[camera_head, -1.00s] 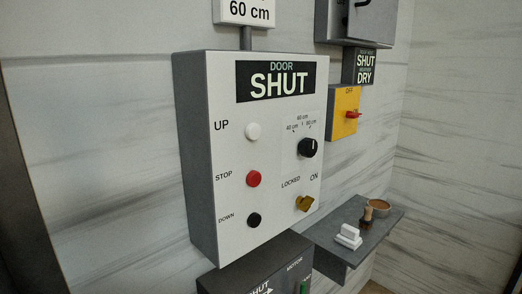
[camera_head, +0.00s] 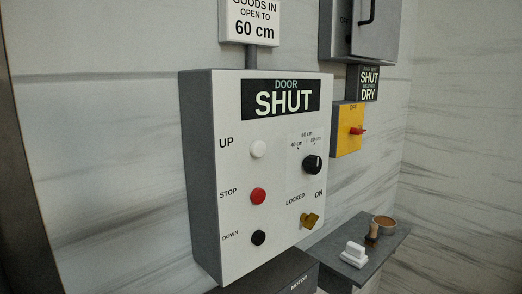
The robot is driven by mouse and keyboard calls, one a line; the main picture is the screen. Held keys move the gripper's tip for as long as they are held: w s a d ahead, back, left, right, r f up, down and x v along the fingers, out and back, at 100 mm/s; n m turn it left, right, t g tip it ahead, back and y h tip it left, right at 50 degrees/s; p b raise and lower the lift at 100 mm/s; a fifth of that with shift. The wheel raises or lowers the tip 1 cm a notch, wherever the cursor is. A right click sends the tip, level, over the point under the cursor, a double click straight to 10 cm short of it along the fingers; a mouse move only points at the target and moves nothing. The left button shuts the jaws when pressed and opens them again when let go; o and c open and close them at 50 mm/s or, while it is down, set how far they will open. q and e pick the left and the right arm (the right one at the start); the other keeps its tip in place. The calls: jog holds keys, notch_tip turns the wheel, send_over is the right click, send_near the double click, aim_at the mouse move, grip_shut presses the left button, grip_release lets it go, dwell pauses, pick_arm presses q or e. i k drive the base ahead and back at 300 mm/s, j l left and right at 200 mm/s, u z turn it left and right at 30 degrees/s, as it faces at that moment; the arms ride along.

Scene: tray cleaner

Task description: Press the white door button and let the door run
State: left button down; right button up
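The door control box (camera_head: 232,215) is on the wall in the head view, grey at the side with a white front. Its sign (camera_head: 283,99) reads "DOOR SHUT". The white button (camera_head: 258,149) is beside the label "UP". Below it are the red button (camera_head: 258,195) at "STOP" and the black button (camera_head: 258,237) at "DOWN". A black dial (camera_head: 312,164) sits under the marks 40, 60 and 80 cm. A brass key switch (camera_head: 310,220) sits beneath "LOCKED" and "ON". Neither of my grippers is in view.
A yellow switch box (camera_head: 346,140) with a red handle is to the right, under a grey cabinet (camera_head: 340,35). A shelf (camera_head: 385,248) at lower right holds a white block, a stamp-like item and a bowl. A motor box (camera_head: 270,272) sits below.

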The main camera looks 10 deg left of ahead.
aim_at(258, 148)
jog(key=k+j+z, duration=0.1)
jog(key=k+z, duration=0.15)
jog(key=k, duration=0.15)
jog(key=k+z, duration=0.25)
jog(key=k, duration=0.2)
